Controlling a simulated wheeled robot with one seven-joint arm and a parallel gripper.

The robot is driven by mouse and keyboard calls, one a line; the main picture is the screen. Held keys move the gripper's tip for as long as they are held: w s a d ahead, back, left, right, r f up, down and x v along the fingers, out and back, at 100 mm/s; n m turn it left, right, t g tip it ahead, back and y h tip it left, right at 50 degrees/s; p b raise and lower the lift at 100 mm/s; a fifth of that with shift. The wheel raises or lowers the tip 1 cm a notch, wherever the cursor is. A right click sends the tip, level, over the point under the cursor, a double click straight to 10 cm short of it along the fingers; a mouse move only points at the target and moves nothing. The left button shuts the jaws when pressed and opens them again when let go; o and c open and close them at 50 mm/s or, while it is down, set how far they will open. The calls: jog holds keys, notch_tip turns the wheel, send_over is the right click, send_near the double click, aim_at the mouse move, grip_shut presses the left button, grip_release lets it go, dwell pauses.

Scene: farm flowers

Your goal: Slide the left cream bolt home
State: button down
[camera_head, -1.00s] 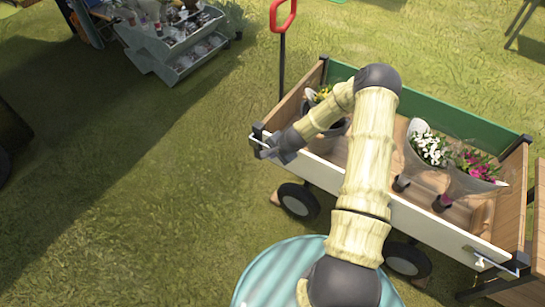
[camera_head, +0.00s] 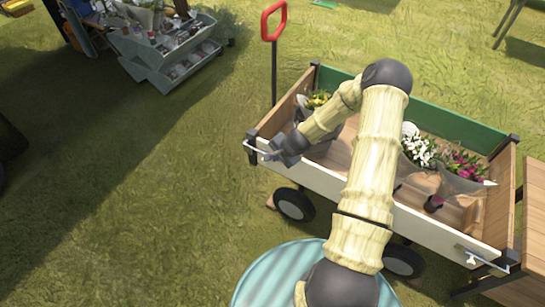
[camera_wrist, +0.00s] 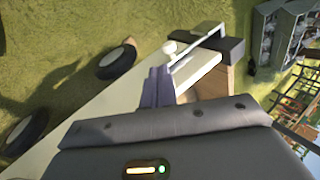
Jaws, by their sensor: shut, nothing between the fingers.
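The left cream bolt (camera_head: 259,149) is on the wagon's left front corner in the head view. In the wrist view its thin pale rod (camera_wrist: 195,47) runs from a round knob (camera_wrist: 169,47) toward the dark corner bracket (camera_wrist: 222,46). My gripper (camera_head: 276,156) is at the wagon's cream front panel (camera_head: 335,184), just right of the rod. In the wrist view my gripper (camera_wrist: 160,70) is shut and empty, its tips close to the knob. I cannot tell whether they touch it. Another bolt (camera_head: 474,258) is at the panel's right end.
The wagon holds flower pots, including white flowers (camera_head: 418,147) and pink ones (camera_head: 463,163). A red-topped handle (camera_head: 273,20) stands behind its left end. A round teal top (camera_head: 282,274) is in front. Open grass lies left.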

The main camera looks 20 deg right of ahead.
jog(key=v, duration=0.7)
jog(key=shift+r, duration=0.35)
jog(key=shift+a, duration=0.1)
jog(key=s+a+r+n+g+h+p, duration=0.1)
jog(key=s+a+r+n+p, duration=0.1)
jog(key=s+r, duration=0.4)
jog(key=s+a+r+n+h+p, duration=0.1)
jog(key=s+r+n+p, duration=0.4)
jog(key=r, duration=0.9)
jog(key=s+a+r+n+g+p, duration=0.1)
jog(key=s+a+r+n+p, duration=0.3)
jog(key=s+r, duration=0.4)
jog(key=shift+r+n+g+h, duration=0.35)
jog(key=shift+r+n, duration=0.35)
jog(key=shift+r, duration=0.25)
